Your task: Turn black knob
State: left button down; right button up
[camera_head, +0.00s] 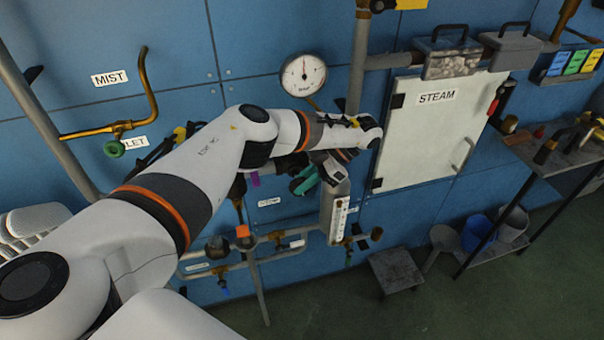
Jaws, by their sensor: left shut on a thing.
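My left arm reaches in from the left across the blue wall panel. My left gripper (312,176) is at its end, low in front of the pipes beside the white cabinet. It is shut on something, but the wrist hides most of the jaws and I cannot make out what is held. A teal part with dark bands shows at the gripper. A small dark round knob (217,247) sits on the lower pipes at the left, and another dark knob (377,234) is at the lower right. I cannot tell which is the black knob named. My right gripper is out of view.
A round gauge (303,75) is on the wall above my arm. A white cabinet door marked STEAM (430,130) stands right of the gripper. A brass pipe with a green valve (114,148) is at the left. A stool (396,270) stands on the floor below.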

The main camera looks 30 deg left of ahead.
pick_arm(q)
jog(key=shift+w+g+y+p, duration=0.1)
jog(key=shift+g+y+p, duration=0.2)
jog(key=shift+g, duration=0.1)
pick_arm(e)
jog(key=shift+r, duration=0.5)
pick_arm(q)
jog(key=c, duration=1.3)
grip_release()
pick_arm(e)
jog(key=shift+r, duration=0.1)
